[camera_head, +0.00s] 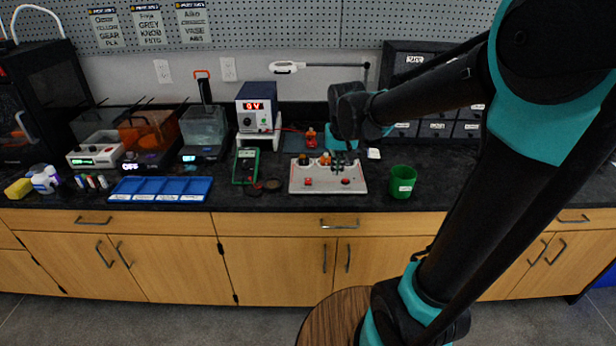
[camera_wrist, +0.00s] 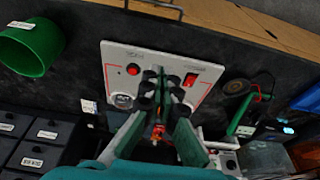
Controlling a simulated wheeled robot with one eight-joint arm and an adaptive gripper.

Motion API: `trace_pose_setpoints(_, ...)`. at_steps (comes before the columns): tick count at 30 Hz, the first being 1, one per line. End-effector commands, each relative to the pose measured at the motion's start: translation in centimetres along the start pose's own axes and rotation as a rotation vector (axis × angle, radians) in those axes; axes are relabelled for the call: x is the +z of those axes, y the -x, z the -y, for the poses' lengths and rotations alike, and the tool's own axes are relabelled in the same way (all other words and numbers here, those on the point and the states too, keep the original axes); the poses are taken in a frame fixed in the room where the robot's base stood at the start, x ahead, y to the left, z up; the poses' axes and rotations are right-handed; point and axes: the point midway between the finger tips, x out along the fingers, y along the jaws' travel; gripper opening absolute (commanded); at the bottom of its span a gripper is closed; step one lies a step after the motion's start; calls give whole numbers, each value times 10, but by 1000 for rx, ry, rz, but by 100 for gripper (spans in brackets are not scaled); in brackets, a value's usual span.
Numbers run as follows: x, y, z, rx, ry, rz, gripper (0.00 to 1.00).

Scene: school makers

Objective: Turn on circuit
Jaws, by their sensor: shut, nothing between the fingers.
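The circuit board (camera_head: 357,187) is a white panel with red line markings on the dark worktop. It also shows in the wrist view (camera_wrist: 160,55). A round red button (camera_wrist: 133,69) and a red switch (camera_wrist: 189,79) sit along its front side; they also show in the head view as the button (camera_head: 346,181) and the switch (camera_head: 308,181). My gripper (camera_wrist: 160,80) is shut and empty, pointing down over the board between button and switch. In the head view, my gripper (camera_head: 341,160) hides the board's back right part. I cannot tell whether the fingertips touch the board.
A green cup (camera_head: 402,182) stands right of the board. A green multimeter (camera_head: 245,166) and a power supply reading about 0 V (camera_head: 257,107) stand to the left. A blue tray (camera_head: 160,189) lies farther left. Dark labelled drawers (camera_head: 437,128) stand behind right.

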Motion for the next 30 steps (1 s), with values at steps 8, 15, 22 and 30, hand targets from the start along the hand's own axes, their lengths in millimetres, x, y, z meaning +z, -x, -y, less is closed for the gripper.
trace_pose_setpoints(8, -61, 24, 71, 9, 3, 33, 0)
trace_pose_setpoints(15, -72, 30, 86, 14, 0, 40, 0)
trace_pose_setpoints(22, -72, 29, 86, 14, 0, 39, 0)
trace_pose_setpoints(30, -71, 10, 86, 13, 0, 39, 0)
